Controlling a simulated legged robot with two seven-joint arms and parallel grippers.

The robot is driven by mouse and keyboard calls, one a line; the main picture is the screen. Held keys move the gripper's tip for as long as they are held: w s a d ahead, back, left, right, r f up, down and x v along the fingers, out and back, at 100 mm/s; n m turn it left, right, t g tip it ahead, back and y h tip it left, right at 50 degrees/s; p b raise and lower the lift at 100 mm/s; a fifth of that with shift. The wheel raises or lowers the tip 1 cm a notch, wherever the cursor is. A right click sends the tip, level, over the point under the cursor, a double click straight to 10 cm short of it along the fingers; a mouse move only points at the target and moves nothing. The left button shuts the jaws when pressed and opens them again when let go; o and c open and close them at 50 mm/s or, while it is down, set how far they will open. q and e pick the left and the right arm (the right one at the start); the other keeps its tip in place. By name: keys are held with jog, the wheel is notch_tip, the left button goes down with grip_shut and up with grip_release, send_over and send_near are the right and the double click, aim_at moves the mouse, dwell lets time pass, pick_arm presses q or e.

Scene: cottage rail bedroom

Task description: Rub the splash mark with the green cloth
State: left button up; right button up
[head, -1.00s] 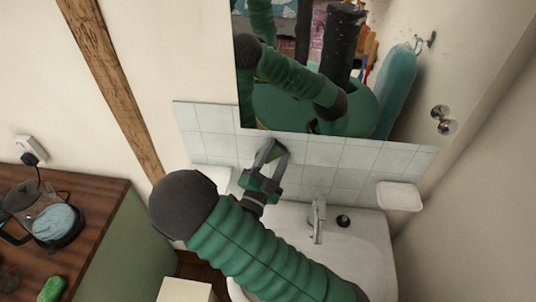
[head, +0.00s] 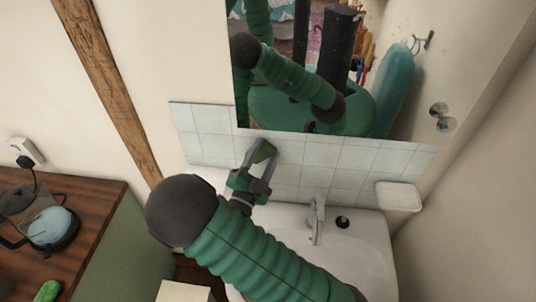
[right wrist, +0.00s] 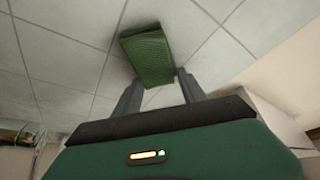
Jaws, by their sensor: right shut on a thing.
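My right gripper (head: 260,158) is shut on the green cloth (head: 264,151), in front of the pale tiles (head: 210,147) above the basin. In the right wrist view the cloth (right wrist: 149,55) is a folded, textured green pad between the two dark fingertips (right wrist: 153,80). It is at or very close to the tiles; contact is not clear. I see no splash mark on the visible tiles; whether one lies behind the cloth or gripper cannot be told. My left gripper is not in view.
A mirror (head: 300,100) hangs just above the tiles and reflects my arm. A tap (head: 317,220) and basin (head: 365,250) are below right, with a soap dish (head: 398,197) on the wall.

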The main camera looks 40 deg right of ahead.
jog(key=shift+s+a+b, duration=0.2)
jog(key=shift+s+a, duration=0.75)
jog(key=shift+a, duration=0.2)
jog(key=shift+s+a+b, duration=0.2)
jog(key=shift+s+a, duration=0.75)
jog(key=shift+a, duration=0.2)
